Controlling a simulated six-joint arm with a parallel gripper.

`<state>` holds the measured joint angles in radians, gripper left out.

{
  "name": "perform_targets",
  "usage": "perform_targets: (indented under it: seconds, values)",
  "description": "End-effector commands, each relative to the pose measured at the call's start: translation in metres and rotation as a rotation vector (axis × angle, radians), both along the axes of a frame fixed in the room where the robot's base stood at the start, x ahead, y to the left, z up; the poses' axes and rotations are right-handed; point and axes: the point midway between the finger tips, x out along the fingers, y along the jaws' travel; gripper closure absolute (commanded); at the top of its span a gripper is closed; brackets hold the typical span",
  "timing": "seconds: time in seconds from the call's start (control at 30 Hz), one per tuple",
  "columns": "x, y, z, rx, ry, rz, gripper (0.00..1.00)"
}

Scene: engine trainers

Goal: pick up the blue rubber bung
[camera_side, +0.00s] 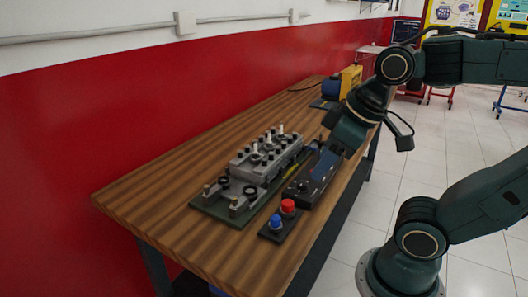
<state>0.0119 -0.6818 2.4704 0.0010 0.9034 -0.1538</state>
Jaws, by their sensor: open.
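The blue rubber bung (276,222) is a small round blue piece at the front of the table. It stands on a small dark plate (276,235), beside a red round piece (288,206). My gripper (318,172) is open and comes down from the upper right. It is beyond the bung, above and to the right of it in the picture, and apart from it. Its fingertips are dark against a black box, so their edges are hard to make out. Nothing is seen held in it.
A grey metal engine block (268,158) with several upright posts sits on a green base (216,212), left of the bung. The black box (302,192) lies behind the bung, by the table's right edge. A yellow and blue machine (349,79) stands at the far end. The table's left front (150,200) is clear.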

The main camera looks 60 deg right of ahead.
Motion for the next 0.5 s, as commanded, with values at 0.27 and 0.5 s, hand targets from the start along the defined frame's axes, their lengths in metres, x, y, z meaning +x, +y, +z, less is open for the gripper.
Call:
perform_targets:
  seconds: [0.27, 0.5]
  values:
    - [0.028, -0.007, -0.007, -0.134, 0.107, 0.291, 0.50]
    - [0.055, -0.016, -0.019, -0.230, 0.199, 0.587, 0.50]
